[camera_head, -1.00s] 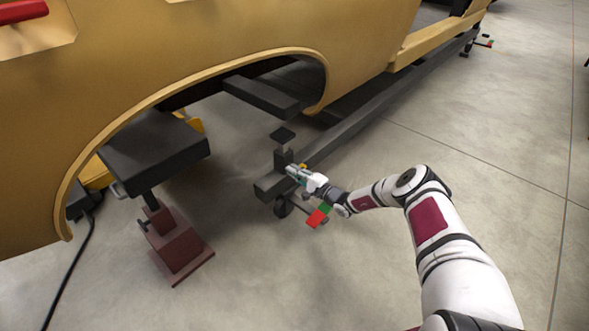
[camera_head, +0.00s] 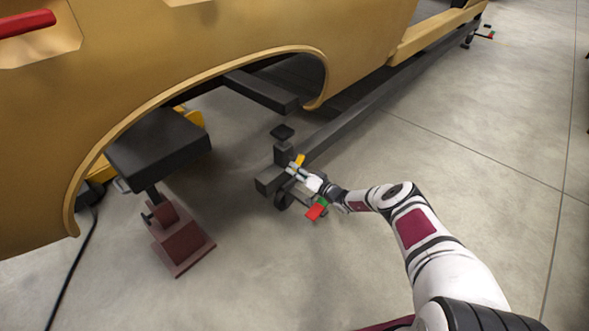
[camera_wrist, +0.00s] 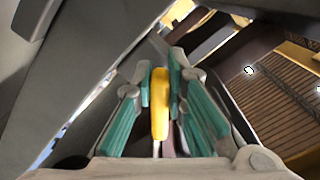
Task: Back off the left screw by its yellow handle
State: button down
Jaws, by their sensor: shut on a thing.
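The yellow handle (camera_wrist: 159,105) stands upright between the teal-padded fingers of my gripper (camera_wrist: 159,88) in the wrist view. The fingers are shut on it. In the head view the yellow handle (camera_head: 299,161) shows as a small yellow piece just above my gripper (camera_head: 295,170), at the near end of the dark frame beam. The screw itself is hidden behind the gripper and the post (camera_head: 282,152). My arm reaches in from the lower right.
The ochre car shell (camera_head: 230,50) hangs over the dark long beam (camera_head: 365,115). Red and green pedals (camera_head: 317,208) stick out just below my gripper. A dark red stand (camera_head: 180,240) is at left. The floor at right is clear.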

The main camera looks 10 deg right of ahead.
jog(key=n, duration=0.3)
jog(key=d+f+n, duration=0.1)
jog(key=n, duration=0.1)
jog(key=shift+w+n, duration=0.3)
jog(key=shift+w+d+n+b, duration=0.2)
jog(key=shift+n+b, duration=0.1)
jog(key=shift+n, duration=0.6)
jog(key=shift+w+d+n+b, duration=0.1)
jog(key=shift+d+n+b, duration=0.15)
jog(key=shift+n, duration=0.65)
jog(key=c, duration=1.6)
grip_release()
jog(key=v, duration=1.2)
